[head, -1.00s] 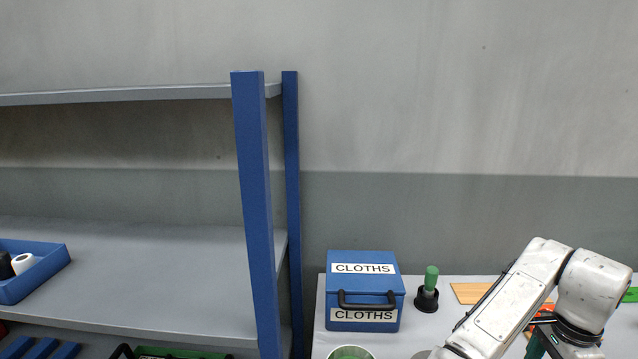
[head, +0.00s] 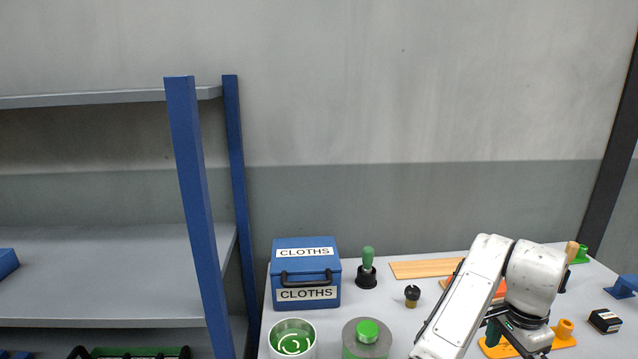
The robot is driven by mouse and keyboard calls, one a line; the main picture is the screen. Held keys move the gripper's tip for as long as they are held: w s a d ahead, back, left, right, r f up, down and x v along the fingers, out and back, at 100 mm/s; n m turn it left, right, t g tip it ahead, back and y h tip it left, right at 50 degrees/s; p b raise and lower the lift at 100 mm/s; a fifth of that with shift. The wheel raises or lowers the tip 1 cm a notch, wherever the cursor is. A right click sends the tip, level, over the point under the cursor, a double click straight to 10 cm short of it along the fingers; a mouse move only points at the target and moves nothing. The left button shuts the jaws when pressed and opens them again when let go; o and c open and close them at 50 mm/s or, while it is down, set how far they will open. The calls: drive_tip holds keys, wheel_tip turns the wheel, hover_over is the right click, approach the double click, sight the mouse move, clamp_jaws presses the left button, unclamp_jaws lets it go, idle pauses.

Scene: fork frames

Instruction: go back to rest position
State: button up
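My white arm reaches up and bends down at the right of the head view. My gripper (head: 520,346) hangs below the wrist at the bottom edge, over the table, near an orange-yellow piece (head: 563,332). Its black fingers are partly cut off and partly hidden by my arm, so I cannot see whether they are open or hold anything. A dark green shape (head: 493,336) shows right beside the fingers; I cannot tell whether it touches them.
The pale table (head: 385,310) bears a blue CLOTHS box (head: 305,262), a green-handled stamp (head: 368,262), a black knob (head: 412,293), a wooden board (head: 425,268), a green-lined tin (head: 293,342), a grey round piece with a green knob (head: 366,335) and a small dark box (head: 604,320). A blue-posted shelf (head: 205,215) stands left.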

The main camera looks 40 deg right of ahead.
drive_tip(key=w+a+f+n+t+h, duration=0.1)
drive_tip(key=a+f+n+t+h, duration=0.15)
drive_tip(key=a+f+n, duration=1.05)
drive_tip(key=s+a+f+n+y, duration=0.1)
drive_tip(key=s+a+f+n, duration=0.1)
drive_tip(key=a, duration=0.5)
drive_tip(key=s+a+f+n+g+y, duration=0.1)
drive_tip(key=s+a+n+y, duration=0.1)
drive_tip(key=s+a+n, duration=0.2)
drive_tip(key=a+n, duration=0.3)
drive_tip(key=shift+s+f, duration=0.3)
drive_tip(key=shift+f, duration=0.1)
